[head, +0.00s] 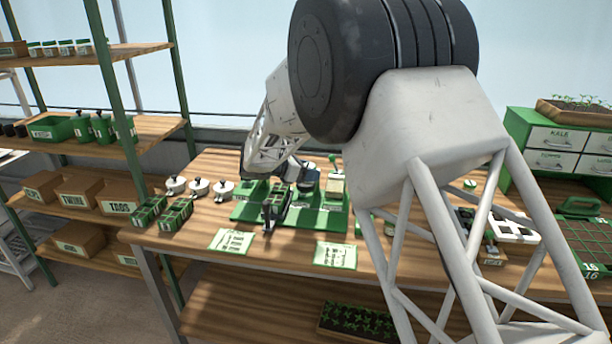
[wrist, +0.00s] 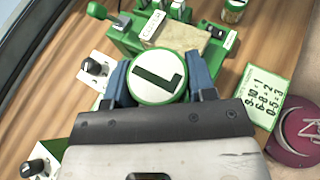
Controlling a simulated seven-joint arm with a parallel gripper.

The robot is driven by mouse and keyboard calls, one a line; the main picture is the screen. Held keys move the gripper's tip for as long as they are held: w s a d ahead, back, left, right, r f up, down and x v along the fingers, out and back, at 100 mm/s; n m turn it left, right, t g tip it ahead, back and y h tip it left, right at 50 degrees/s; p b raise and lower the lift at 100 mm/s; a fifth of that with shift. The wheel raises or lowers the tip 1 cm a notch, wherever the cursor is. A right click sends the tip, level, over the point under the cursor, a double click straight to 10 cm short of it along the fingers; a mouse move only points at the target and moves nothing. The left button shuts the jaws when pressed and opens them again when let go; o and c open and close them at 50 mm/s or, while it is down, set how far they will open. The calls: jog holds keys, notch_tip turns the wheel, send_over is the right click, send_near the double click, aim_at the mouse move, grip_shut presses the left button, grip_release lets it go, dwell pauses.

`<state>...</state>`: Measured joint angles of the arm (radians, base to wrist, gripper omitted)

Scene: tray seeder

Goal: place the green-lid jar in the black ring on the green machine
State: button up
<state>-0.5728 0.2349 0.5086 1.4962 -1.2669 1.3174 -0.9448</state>
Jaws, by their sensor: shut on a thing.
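The green-lid jar (wrist: 157,82) is seen from above in the wrist view; its round white top has a green rim and a dark letter L. My gripper (wrist: 158,76) is shut on it, with one blue finger on each side. The jar's body is hidden below its lid. The green machine (wrist: 125,42) is just beyond the jar in the wrist view, and its green base (head: 322,220) shows on the bench in the head view, partly behind my arm. I cannot make out the black ring clearly in either view.
White-based black knobs (wrist: 95,66) stand left of the jar. A number card (wrist: 266,88) and a maroon disc (wrist: 302,140) are at the right. In the head view, small lidded pots (head: 199,187) and green boxes (head: 150,211) stand left of the machine; cards (head: 335,256) lie in front.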

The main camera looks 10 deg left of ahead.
aim_at(306, 165)
jog(key=shift+w+a+f, duration=0.1)
jog(key=shift+w+a, duration=0.15)
jog(key=shift+w, duration=0.35)
jog(key=shift+w+a, duration=0.2)
jog(key=shift+w, duration=0.4)
jog(key=shift+w+a+f, duration=0.1)
jog(key=shift+w+a, duration=0.15)
jog(key=shift+w, duration=0.35)
jog(key=shift+w, duration=0.1)
jog(key=shift+w+a, duration=0.15)
jog(key=shift+w, duration=0.05)
jog(key=shift+w+f, duration=0.1)
jog(key=shift+f, duration=1.65)
jog(key=shift+f, duration=0.2)
jog(key=o, duration=0.9)
jog(key=shift+o, duration=0.2)
jog(key=shift+r, duration=0.15)
jog(key=shift+a+r, duration=0.1)
jog(key=shift+a, duration=0.05)
jog(key=v, duration=1.1)
jog(key=shift+s+a, duration=0.25)
jog(key=shift+s, duration=0.05)
